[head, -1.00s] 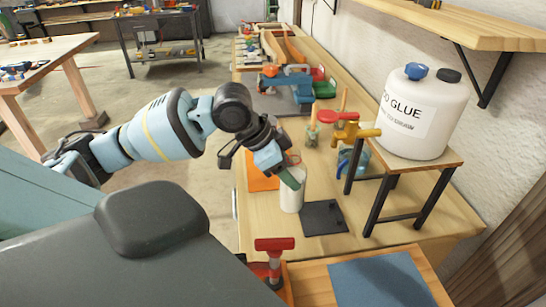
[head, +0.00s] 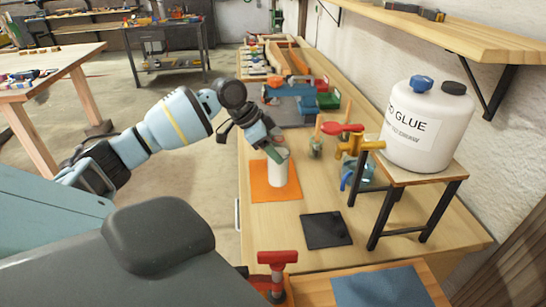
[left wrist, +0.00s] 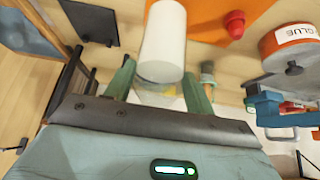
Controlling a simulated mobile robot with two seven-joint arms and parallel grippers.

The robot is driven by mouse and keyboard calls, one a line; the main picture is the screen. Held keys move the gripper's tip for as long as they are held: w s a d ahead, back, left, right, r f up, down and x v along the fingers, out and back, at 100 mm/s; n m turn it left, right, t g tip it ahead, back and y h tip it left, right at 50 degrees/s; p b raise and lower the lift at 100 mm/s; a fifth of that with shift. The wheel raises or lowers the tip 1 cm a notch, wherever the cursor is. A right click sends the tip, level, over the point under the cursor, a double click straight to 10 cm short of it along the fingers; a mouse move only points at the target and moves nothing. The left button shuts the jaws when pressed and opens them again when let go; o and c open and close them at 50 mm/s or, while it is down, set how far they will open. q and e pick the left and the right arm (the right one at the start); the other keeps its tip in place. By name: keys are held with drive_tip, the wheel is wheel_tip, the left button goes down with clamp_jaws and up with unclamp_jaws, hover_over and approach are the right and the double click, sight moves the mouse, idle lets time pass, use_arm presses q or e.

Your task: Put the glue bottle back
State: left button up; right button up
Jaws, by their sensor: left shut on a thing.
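The glue bottle, a plain white cylinder (head: 278,172), is upright over the orange mat (head: 262,194) in the head view. My left gripper (head: 278,153) is shut on its upper part with green fingers. In the left wrist view the bottle (left wrist: 164,40) extends away between the fingers of the left gripper (left wrist: 160,76), with the orange mat (left wrist: 205,18) beside and behind it. I cannot tell whether the bottle's base touches the mat. My right gripper is not in view.
A dark square pad (head: 326,231) lies right of the mat. A large glue jug (head: 425,125) with a yellow tap (head: 360,146) stands on a small stand (head: 410,182). A red cap-like piece (left wrist: 235,23) and a tin labelled GLUE (left wrist: 290,48) are near the mat.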

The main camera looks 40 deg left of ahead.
use_arm(q)
drive_tip(key=shift+a+r, duration=0.1)
drive_tip(key=shift+w+a+f, duration=0.15)
drive_tip(key=shift+f, duration=0.75)
drive_tip(key=shift+w+a+f, duration=0.1)
drive_tip(key=shift+f, duration=0.8)
drive_tip(key=shift+f, duration=0.15)
drive_tip(key=o, duration=1.6)
drive_tip(key=shift+o, duration=0.2)
drive_tip(key=shift+s+a+r, duration=0.1)
drive_tip(key=shift+r, duration=0.2)
drive_tip(key=v, duration=1.1)
drive_tip(key=shift+r, duration=0.25)
